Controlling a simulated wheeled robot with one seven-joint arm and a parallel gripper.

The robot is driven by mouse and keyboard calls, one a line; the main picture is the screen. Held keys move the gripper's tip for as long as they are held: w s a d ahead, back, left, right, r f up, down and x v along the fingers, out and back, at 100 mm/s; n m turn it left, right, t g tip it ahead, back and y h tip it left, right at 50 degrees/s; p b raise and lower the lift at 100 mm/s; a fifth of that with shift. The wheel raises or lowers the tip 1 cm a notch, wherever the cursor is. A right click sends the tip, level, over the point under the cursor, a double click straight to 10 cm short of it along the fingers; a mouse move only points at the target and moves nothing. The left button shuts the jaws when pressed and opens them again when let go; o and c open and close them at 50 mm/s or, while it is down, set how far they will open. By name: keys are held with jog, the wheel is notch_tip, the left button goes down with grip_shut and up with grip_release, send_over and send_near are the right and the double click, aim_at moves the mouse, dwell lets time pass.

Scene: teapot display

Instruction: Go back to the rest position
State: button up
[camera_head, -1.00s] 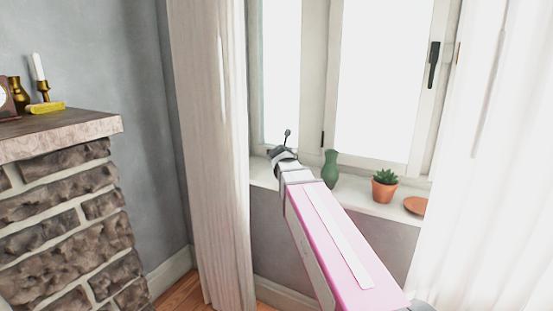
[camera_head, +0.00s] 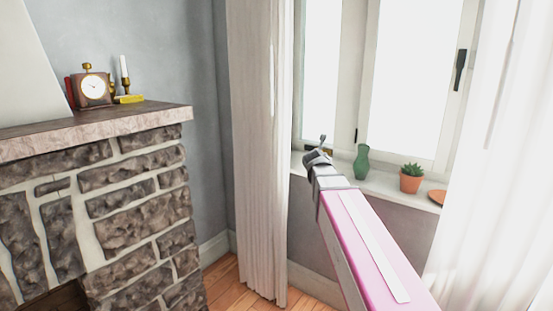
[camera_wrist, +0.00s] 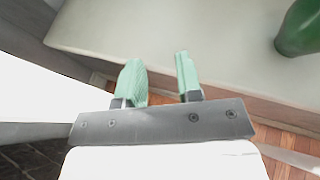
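My gripper shows in the wrist view (camera_wrist: 160,80) with its two green fingers apart and nothing between them. It is over the edge of the white windowsill (camera_wrist: 120,30), with wooden floor below.
A potted succulent (camera_head: 411,180) and a terracotta saucer (camera_head: 437,196) are on the sill farther right. White curtains (camera_head: 257,150) hang on both sides. A stone fireplace (camera_head: 120,170) at left carries a clock (camera_head: 93,89), a candlestick (camera_head: 125,75) and a yellow item (camera_head: 129,99).

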jog(key=s+d+f+m+g, duration=0.1)
jog(key=s+f+m+g, duration=0.1)
jog(key=s+f+m, duration=0.35)
jog(key=s+d+f+m+g, duration=0.1)
jog(key=s+f+m+g, duration=0.1)
jog(key=f+m, duration=0.5)
jog(key=s+d+f+m+g, duration=0.1)
jog(key=s+f+m+g, duration=0.2)
jog(key=f, duration=0.4)
jog(key=s+a+f+m+g+y, duration=0.1)
jog(key=s+f+m+g+y, duration=0.2)
jog(key=s+f+m, duration=1)
jog(key=s+m+g, duration=0.3)
jog(key=m, duration=0.1)
jog(key=shift+f+m, duration=0.3)
jog(key=shift+m, duration=0.05)
